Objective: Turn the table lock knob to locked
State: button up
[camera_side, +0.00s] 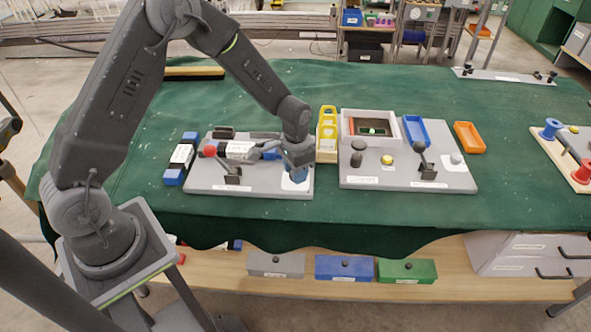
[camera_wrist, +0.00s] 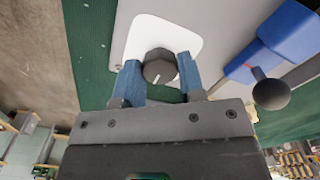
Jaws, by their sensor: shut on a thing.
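The lock knob (camera_wrist: 158,66) is a dark, faceted knob with a short white mark pointing toward the bottom of the wrist view. It sits on a white plate (camera_wrist: 176,27) on a grey board. My gripper (camera_wrist: 160,74) has its blue fingers on either side of the knob and is shut on it. In the side view my gripper (camera_side: 297,174) is down at the right end of the left grey board (camera_side: 255,188). The knob is hidden there behind the fingers; part of the white plate (camera_side: 290,185) shows. Lock lettering is not readable.
In the side view, a yellow rack (camera_side: 327,125) and a second grey board (camera_side: 400,184) stand to the right. The green cloth in front is clear.

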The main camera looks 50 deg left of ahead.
dwell(0.3)
jog(key=o, duration=0.9)
jog(key=shift+r, duration=0.15)
notch_tip(320, 180, up, 14)
jog(key=shift+f, duration=0.2)
jog(key=s+d+r+n+t, duration=0.1)
jog(key=s+r+t, duration=0.1)
jog(key=s+r, duration=0.75)
jog(key=s+r+t, duration=0.1)
jog(key=s, duration=0.3)
jog(key=s+r+n+t, duration=0.1)
jog(key=s, duration=0.4)
jog(key=s+d+r+t, duration=0.1)
jog(key=s, duration=0.3)
jog(key=shift+s+r+t, duration=0.1)
jog(key=shift+s+t, duration=0.05)
jog(key=shift+t, duration=0.15)
